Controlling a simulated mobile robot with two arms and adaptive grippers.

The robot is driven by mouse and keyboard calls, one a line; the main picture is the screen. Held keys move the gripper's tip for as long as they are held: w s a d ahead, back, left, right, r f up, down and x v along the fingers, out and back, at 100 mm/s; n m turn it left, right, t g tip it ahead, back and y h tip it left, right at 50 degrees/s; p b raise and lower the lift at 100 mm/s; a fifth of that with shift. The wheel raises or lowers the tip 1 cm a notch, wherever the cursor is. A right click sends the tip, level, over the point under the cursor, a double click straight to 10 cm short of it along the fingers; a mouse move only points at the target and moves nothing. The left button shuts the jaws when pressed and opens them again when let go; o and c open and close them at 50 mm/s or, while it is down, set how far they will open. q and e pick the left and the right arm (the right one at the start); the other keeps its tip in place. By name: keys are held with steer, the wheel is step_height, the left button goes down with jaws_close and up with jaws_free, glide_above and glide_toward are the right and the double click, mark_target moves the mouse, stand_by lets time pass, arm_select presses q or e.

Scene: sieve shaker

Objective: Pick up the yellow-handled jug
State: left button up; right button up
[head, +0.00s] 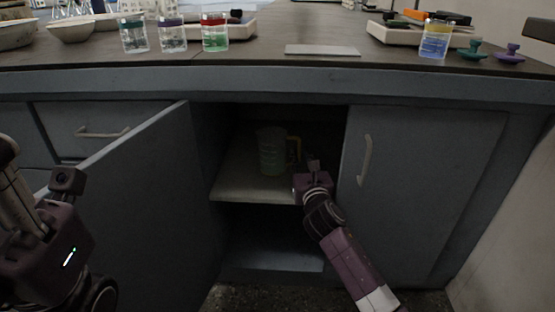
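The jug (271,152) stands upright on the upper shelf inside the open cabinet, in shadow. Its yellow handle (294,149) faces right. My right gripper (309,168) is at the cabinet opening, just right of the jug and close to its handle. Its fingers are small and dark here, so I cannot tell whether they are open or touch the handle. My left gripper (66,182) is at the far left, outside the cabinet and in front of the open door, away from the jug.
The open cabinet door (140,215) swings out on the left. The shelf (240,184) has bare room left of the jug. A closed door (420,190) bounds the opening on the right.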

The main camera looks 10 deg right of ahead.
steer(key=shift+w+d+b, duration=0.15)
steer(key=shift+w+b, duration=0.5)
steer(key=shift+w, duration=0.75)
steer(key=shift+c, duration=0.5)
jaws_close()
steer(key=shift+r, duration=0.15)
